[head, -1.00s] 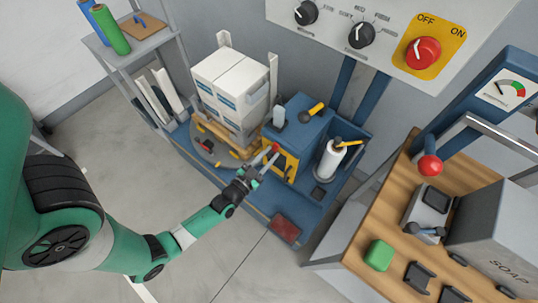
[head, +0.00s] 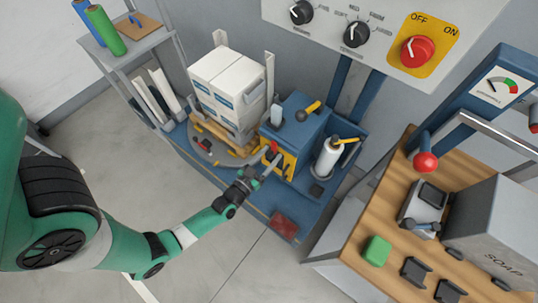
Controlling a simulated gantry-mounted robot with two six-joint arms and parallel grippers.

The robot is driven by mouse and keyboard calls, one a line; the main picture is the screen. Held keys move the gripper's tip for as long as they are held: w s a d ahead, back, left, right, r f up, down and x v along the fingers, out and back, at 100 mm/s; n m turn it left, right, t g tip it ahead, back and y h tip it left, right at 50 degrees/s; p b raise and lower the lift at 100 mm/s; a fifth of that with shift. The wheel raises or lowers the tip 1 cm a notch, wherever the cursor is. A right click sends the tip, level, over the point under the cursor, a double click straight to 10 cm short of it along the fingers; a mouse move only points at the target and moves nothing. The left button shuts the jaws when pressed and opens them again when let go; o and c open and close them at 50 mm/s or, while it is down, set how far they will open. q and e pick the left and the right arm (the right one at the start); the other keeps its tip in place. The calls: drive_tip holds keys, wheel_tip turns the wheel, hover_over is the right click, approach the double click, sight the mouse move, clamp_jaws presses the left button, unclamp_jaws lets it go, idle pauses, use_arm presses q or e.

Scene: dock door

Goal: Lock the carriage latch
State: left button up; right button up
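The blue carriage box (head: 300,127) stands on the blue base beside the loaded pallet. A yellow plate (head: 289,167) is on its front face. A small red handle (head: 274,147), which looks like the latch, stands at the plate's left edge. My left gripper (head: 264,171) is just below and in front of this handle, with its fingers pointing toward the plate. Whether it touches the handle, and how far its fingers are apart, is too small to tell. My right gripper is not in view.
White boxes (head: 228,80) are stacked on a pallet left of the carriage. A white roll (head: 327,157) with a yellow-handled lever stands right of it. A control panel (head: 340,22) hangs above. A wooden bench (head: 396,211) with a soap box fills the right side.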

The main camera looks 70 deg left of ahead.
use_arm(q)
drive_tip(key=p+v, duration=0.3)
drive_tip(key=v, duration=0.8)
drive_tip(key=shift+s, duration=0.35)
drive_tip(key=shift+d, duration=0.15)
